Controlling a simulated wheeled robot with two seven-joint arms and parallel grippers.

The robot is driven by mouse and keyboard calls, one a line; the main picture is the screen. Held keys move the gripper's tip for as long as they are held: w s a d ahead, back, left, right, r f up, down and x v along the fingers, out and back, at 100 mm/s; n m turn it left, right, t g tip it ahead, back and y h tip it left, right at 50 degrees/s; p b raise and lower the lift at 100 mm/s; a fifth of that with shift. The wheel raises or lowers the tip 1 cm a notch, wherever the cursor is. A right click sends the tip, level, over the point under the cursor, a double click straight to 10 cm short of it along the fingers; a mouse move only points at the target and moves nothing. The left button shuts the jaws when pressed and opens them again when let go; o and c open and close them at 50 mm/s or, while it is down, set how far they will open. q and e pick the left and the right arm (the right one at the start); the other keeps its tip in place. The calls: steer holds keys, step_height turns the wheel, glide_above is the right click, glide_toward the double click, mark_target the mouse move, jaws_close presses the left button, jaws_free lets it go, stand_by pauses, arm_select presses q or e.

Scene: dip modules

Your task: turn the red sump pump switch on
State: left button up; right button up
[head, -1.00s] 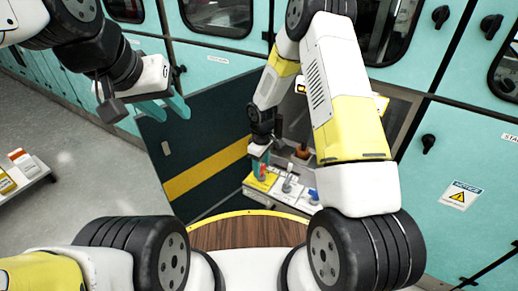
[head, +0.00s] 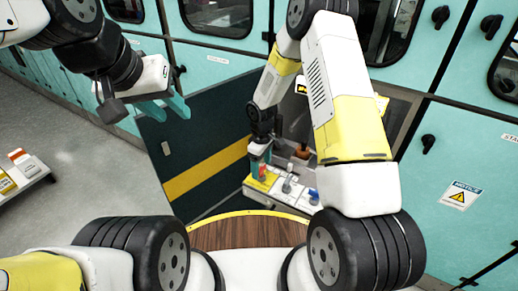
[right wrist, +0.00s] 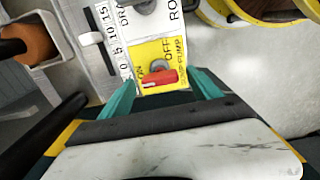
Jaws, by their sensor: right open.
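The red sump pump switch (right wrist: 160,77) is a small red lever on a grey round base, on a yellow plate (right wrist: 185,78) marked ON, OFF and SUMP PUMP in the right wrist view. My right gripper (right wrist: 164,82) is open, its teal fingers on either side of the red lever. I cannot tell whether they touch it. In the head view the red switch (head: 262,171) shows small, just below my right gripper (head: 260,158). My left gripper (head: 166,107) is open and empty, high at the left, away from the panel.
A white slider scale (right wrist: 112,38) and a white plate with a grey knob (right wrist: 143,5) adjoin the yellow plate. An orange-brown cylinder (right wrist: 28,42) stands at the left. A dark door with a yellow stripe (head: 205,174) hangs open left of the panel. Teal cabinets (head: 470,150) line the wall.

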mark_target(261, 168)
step_height(261, 168, up, 7)
steer(key=shift+r, duration=0.2)
stand_by(0.4)
